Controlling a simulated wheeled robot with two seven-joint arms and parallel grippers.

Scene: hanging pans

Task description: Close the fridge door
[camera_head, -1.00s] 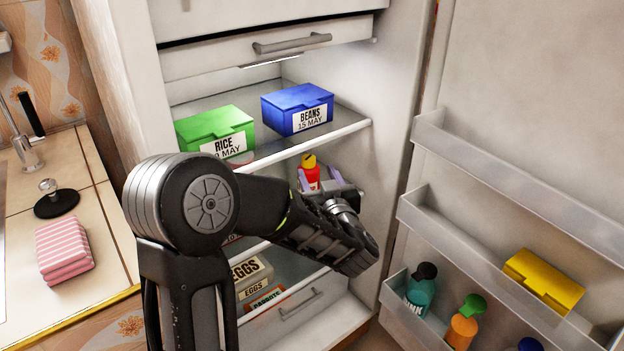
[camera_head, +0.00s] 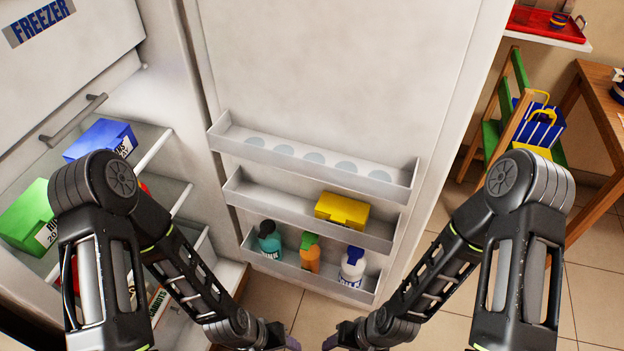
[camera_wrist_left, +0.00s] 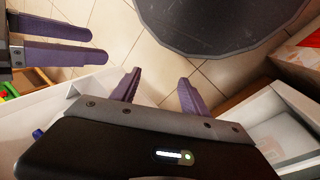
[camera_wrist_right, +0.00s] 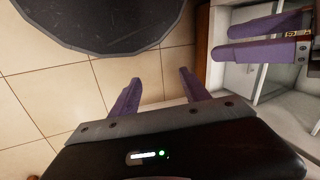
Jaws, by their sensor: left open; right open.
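The fridge door (camera_head: 320,70) stands wide open in the head view, with its inner side and shelves facing me. The fridge body (camera_head: 170,75) is at the left, its shelves exposed. My left gripper (camera_wrist_left: 155,88) is open and empty in its wrist view, with tiled floor between its purple fingers. My right gripper (camera_wrist_right: 155,85) is also open and empty. Both grippers are low and close together in front of the door, and the head view shows only a little of their fingers at the bottom edge. Neither visibly grips the door.
Door shelves hold a yellow box (camera_head: 342,209), a teal bottle (camera_head: 269,240), an orange bottle (camera_head: 310,253) and a white bottle (camera_head: 353,267). A blue box (camera_head: 100,138) and a green box (camera_head: 28,217) sit inside the fridge. A green chair (camera_head: 512,110) and wooden table (camera_head: 600,120) stand right of the door.

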